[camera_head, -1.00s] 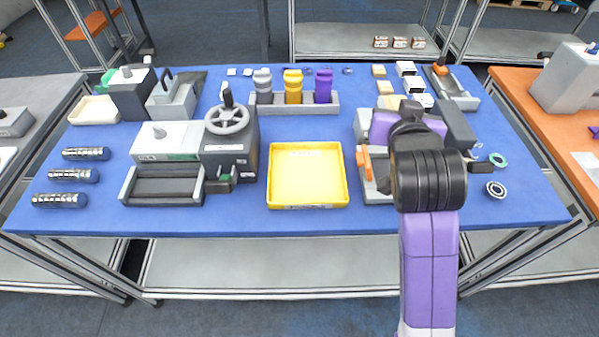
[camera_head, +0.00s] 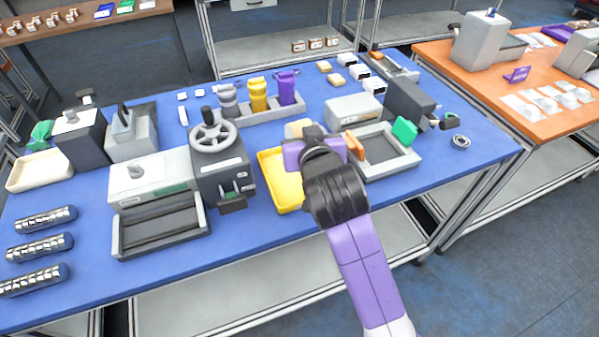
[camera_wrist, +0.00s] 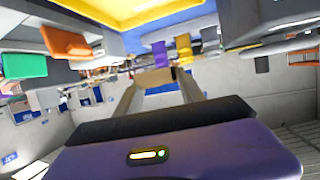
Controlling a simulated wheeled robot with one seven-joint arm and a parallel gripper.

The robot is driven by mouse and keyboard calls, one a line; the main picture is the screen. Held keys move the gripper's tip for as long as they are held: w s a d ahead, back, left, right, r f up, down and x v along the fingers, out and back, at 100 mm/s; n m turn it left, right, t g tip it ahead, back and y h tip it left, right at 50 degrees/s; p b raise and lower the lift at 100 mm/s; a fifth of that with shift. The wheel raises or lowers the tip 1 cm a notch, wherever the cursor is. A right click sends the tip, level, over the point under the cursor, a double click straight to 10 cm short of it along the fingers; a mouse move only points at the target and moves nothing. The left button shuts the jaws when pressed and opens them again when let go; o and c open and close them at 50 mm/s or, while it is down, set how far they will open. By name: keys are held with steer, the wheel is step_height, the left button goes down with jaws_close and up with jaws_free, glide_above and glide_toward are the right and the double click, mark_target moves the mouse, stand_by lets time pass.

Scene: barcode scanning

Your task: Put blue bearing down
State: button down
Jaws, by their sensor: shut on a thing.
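My gripper (camera_head: 298,134) is purple and held out over the blue table, above the back right part of the yellow tray (camera_head: 278,190). It is shut on a small tan box (camera_head: 296,127). In the wrist view the tan box (camera_wrist: 155,77) sits between the two fingertips, clear of the surfaces around it. I cannot make out a blue bearing or any label on the box. A silver and dark bearing ring (camera_head: 460,142) lies on the right of the table. The tray also shows at the top of the wrist view (camera_wrist: 130,12).
A grey machine with an open tray (camera_head: 408,160) stands right of my gripper, with a green part (camera_head: 404,130). A machine with a handwheel (camera_head: 210,135) stands left of the yellow tray. A rack of grey, yellow and purple holders (camera_head: 258,95) stands behind.

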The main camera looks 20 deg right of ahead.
step_height(320, 180, down, 13)
steer(key=shift+f, duration=0.1)
stand_by(0.3)
steer(key=shift+f, duration=0.15)
steer(key=c, duration=0.7)
jaws_free()
steer(key=shift+s+r, duration=0.1)
steer(key=shift+r, duration=0.15)
steer(key=b+v, duration=0.1)
steer(key=v, duration=1)
steer(key=shift+s+a+r, duration=0.1)
steer(key=shift+s+r, duration=0.05)
steer(key=shift+s, duration=0.2)
